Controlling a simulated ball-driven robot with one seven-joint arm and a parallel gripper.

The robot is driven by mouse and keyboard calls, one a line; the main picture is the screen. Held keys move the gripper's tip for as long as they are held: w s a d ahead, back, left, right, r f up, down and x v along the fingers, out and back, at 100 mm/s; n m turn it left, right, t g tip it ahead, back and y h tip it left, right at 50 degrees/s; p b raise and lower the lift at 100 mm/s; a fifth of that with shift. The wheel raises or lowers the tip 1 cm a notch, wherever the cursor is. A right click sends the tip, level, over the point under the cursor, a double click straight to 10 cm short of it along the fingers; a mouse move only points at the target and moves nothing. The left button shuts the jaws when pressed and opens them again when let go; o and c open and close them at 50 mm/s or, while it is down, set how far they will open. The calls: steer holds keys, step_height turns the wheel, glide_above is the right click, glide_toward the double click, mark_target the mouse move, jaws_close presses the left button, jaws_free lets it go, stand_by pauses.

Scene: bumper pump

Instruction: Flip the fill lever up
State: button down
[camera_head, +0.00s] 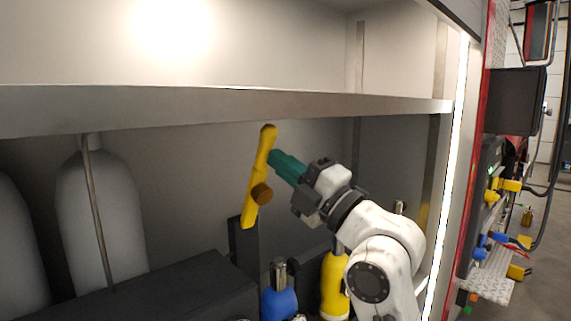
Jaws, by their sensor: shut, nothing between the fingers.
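Several coloured handles stick out of a panel at the right: a yellow handle (509,185), a blue handle (498,237) and a lower yellow handle (517,271). No label is readable, so I cannot tell which is the fill lever. My gripper (276,158), with teal fingers, is shut and empty inside the compartment, well left of these handles. Its tips are beside a long yellow bar (260,172) with a brown round knob (262,194). The bar stands nearly upright, leaning slightly right at its top. I cannot tell whether the tips touch it.
A metal shelf (200,105) crosses above my gripper. Grey cylinders (100,215) and a black box (165,292) stand at the left. A blue bottle (279,302) and a yellow bottle (334,285) are below. A lit post (452,150) separates the compartment from the panel.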

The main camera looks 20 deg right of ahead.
steer(key=shift+w+a+r+m+g+h+p, duration=0.15)
steer(key=shift+w+a+r+g+h+p, duration=0.15)
steer(key=shift+w+r+g, duration=0.3)
steer(key=shift+w+a+r+m+g+h+p, duration=0.2)
steer(key=shift+w+r+g+h+p, duration=0.15)
steer(key=shift+w, duration=0.45)
steer(key=shift+r, duration=0.1)
